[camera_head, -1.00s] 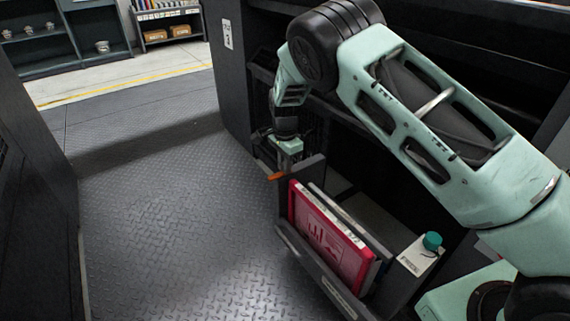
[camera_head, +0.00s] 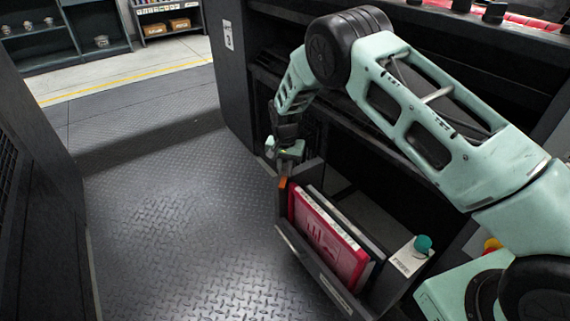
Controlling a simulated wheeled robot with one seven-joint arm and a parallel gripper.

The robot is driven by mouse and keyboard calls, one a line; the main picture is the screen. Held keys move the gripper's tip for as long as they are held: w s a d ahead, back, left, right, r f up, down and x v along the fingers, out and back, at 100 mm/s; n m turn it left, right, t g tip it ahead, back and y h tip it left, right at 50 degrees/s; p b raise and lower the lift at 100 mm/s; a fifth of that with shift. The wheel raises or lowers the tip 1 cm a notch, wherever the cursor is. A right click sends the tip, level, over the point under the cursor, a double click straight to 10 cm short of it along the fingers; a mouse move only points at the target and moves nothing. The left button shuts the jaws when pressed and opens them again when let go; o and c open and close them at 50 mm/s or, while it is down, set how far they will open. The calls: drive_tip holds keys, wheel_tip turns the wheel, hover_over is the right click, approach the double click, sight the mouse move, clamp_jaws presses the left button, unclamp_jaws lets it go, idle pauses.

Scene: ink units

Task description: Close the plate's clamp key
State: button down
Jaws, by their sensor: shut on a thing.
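The red plate (camera_head: 322,243) stands on edge in a dark open drawer-like holder (camera_head: 318,280). The clamp key, a small orange piece (camera_head: 282,185), shows at the holder's far-left end, close to the plate's far edge. My gripper (camera_head: 289,158) reaches down at that end. It is shut on what looks like the clamp key; the fingertips are small and partly hidden, so the contact itself is not clear.
A teal knob (camera_head: 422,244) sits on a labelled block (camera_head: 410,257) at the holder's near end. A dark cabinet (camera_head: 231,75) stands behind my arm. The patterned metal floor (camera_head: 170,220) to the left is clear. Shelves (camera_head: 95,35) stand far back.

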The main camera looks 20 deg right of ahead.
sight(285, 166)
drive_tip(key=n+p, duration=0.1)
drive_tip(key=n, duration=0.3)
drive_tip(key=shift+n, duration=0.3)
drive_tip(key=n+p, duration=0.1)
drive_tip(key=n, duration=0.3)
drive_tip(key=shift+n, duration=0.3)
drive_tip(key=c, duration=1.4)
unclamp_jaws()
drive_tip(key=shift+o, duration=0.2)
wheel_tip(285, 166, up, 17)
drive_tip(key=p, duration=0.3)
drive_tip(key=shift+r, duration=0.2)
